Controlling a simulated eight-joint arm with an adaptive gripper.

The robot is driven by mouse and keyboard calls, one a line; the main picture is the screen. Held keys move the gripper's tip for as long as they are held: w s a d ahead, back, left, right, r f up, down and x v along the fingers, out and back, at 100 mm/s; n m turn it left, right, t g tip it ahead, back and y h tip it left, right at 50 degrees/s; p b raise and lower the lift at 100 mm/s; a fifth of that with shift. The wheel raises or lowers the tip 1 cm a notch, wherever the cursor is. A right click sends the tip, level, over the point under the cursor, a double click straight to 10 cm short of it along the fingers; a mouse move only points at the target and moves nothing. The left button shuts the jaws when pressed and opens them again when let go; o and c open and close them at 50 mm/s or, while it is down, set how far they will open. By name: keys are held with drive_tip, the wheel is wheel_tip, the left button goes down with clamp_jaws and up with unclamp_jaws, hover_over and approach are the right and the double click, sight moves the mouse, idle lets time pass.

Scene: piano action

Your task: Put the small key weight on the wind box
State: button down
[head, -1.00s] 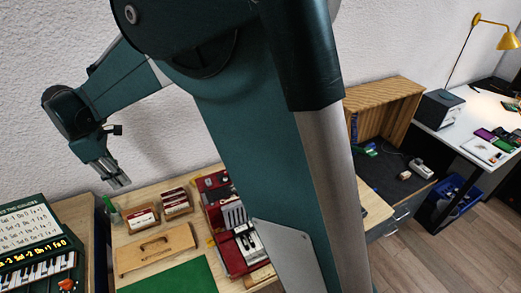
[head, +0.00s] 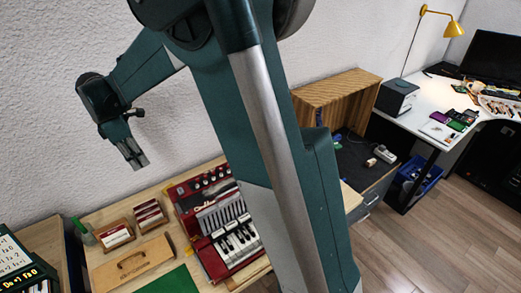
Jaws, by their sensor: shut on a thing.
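My gripper (head: 135,158) points down in front of the white wall, high above the back left of the wooden table. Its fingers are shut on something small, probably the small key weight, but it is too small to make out. A red keyboard instrument (head: 185,215) with a row of knobs, grey slats and black and white keys lies on the table, right of and below the gripper. My arm hides its right side. I cannot tell which part or object is the wind box.
A light wooden box with a handle (head: 133,268), card trays (head: 115,235), a green bottle (head: 81,228) and a green mat (head: 165,283) share the table. A brown wooden case (head: 335,95) stands on the dark bench at right. A lamp (head: 447,22) stands on the white desk.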

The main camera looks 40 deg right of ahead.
drive_tip(key=d+p, duration=0.4)
drive_tip(key=d, duration=2.8)
drive_tip(key=s+d+p, duration=0.1)
drive_tip(key=s+d, duration=0.3)
drive_tip(key=d, duration=0.9)
drive_tip(key=s+d+p, duration=0.2)
drive_tip(key=s+d, duration=0.3)
drive_tip(key=d, duration=0.7)
drive_tip(key=shift+n, duration=0.4)
drive_tip(key=shift+s+d+f, duration=0.1)
drive_tip(key=shift+d+f, duration=0.15)
drive_tip(key=shift+f, duration=1)
drive_tip(key=shift+s+d+f, duration=0.1)
drive_tip(key=shift+d+f, duration=0.1)
drive_tip(key=shift+f, duration=1)
drive_tip(key=shift+w, duration=0.1)
drive_tip(key=shift+f, duration=3.1)
drive_tip(key=shift+f, duration=1.9)
